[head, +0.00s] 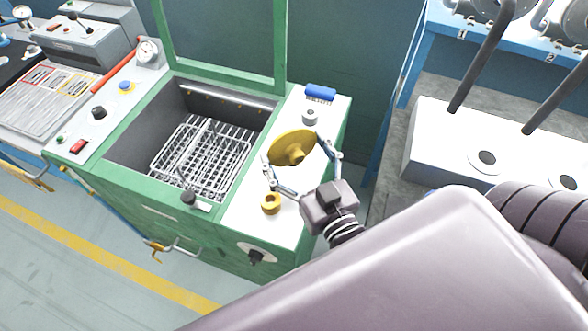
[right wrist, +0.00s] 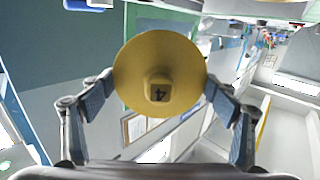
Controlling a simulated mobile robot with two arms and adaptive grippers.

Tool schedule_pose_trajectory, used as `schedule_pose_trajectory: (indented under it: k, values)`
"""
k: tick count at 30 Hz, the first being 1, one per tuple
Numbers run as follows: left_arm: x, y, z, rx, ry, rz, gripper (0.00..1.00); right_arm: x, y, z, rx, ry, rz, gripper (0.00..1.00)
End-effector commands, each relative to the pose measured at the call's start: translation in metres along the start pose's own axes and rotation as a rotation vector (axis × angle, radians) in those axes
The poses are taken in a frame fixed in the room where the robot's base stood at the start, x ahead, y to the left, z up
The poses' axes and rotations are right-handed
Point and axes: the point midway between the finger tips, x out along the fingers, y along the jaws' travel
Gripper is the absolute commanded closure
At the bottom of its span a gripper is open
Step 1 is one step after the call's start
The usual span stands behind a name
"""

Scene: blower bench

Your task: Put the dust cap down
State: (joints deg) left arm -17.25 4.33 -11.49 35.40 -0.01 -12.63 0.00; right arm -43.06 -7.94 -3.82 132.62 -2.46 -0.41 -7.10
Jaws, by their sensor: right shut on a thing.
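The yellow dust cap (head: 291,147) is a round disc with a central knob. In the head view the cap is over the white top (head: 246,222) on the right side of the green washer. I cannot tell whether it touches that surface. My left gripper is not in view.
A small yellow ring-shaped part (head: 271,203) stands on the white top in front of the cap. A grey round part (head: 310,117) and a blue brush (head: 320,93) are behind it. The open washer tub holds a wire basket (head: 181,163). A white box with holes (head: 440,148) is at right.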

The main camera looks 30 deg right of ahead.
Motion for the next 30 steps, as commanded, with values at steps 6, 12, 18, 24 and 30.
schedule_pose_trajectory:
  k: [6, 12, 18, 24, 30]
  values:
    - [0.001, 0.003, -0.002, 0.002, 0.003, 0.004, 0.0, 0.001, -0.001, 0.025, -0.001, 0.001, -0.001, 0.75]
    - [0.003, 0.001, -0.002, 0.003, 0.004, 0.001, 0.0, 0.001, -0.001, 0.051, -0.002, -0.001, -0.001, 0.75]
    - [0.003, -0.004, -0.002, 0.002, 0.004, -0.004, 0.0, 0.001, -0.001, 0.064, -0.001, 0.003, 0.0, 0.75]
    - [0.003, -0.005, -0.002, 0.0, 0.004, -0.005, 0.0, 0.001, -0.001, 0.064, -0.001, 0.003, 0.0, 0.75]
    - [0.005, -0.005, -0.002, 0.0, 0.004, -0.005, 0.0, 0.001, -0.001, 0.069, -0.001, 0.001, 0.0, 0.18]
